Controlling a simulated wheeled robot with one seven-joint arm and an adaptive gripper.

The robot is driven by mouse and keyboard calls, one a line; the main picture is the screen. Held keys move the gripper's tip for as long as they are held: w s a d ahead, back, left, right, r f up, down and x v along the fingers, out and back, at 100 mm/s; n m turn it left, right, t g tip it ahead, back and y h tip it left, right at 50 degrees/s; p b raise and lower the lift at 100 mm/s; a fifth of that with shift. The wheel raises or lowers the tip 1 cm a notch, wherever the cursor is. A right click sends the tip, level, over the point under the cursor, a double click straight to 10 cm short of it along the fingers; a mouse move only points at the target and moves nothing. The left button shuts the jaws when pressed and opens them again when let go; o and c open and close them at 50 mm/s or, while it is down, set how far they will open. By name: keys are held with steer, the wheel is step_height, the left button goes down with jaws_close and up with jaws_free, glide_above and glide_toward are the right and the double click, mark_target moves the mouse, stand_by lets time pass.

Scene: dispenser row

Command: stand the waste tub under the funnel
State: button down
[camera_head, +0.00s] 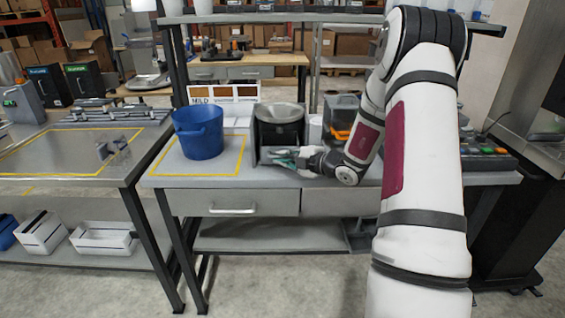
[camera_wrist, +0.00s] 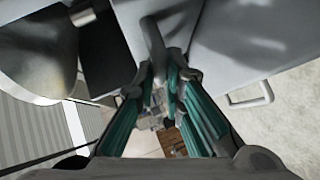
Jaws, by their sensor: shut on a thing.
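A blue tub (camera_head: 199,131), apparently the waste tub, stands upright inside the yellow outline on the bench, left of a dark dispenser (camera_head: 278,135). A wide metal funnel-like bowl (camera_head: 280,112) tops the dispenser; a metal bowl (camera_wrist: 38,45) shows at the left in the wrist view. My gripper (camera_head: 279,158) is low at the dispenser's front, apart from the blue tub. In the wrist view its teal-padded fingers (camera_wrist: 167,78) are shut on a narrow grey handle-like part (camera_wrist: 153,38). What that part belongs to is unclear. The space beneath the funnel is largely hidden.
A sign marked MILD (camera_head: 212,96) stands behind the tub. A white cylinder (camera_head: 315,129) and a clear-sided bin (camera_head: 341,115) are right of the dispenser. The bench has a drawer (camera_head: 232,203) below. Another yellow-outlined bench (camera_head: 75,152) is at left.

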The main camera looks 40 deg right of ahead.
steer(key=shift+f, duration=0.35)
steer(key=c, duration=1.7)
jaws_free()
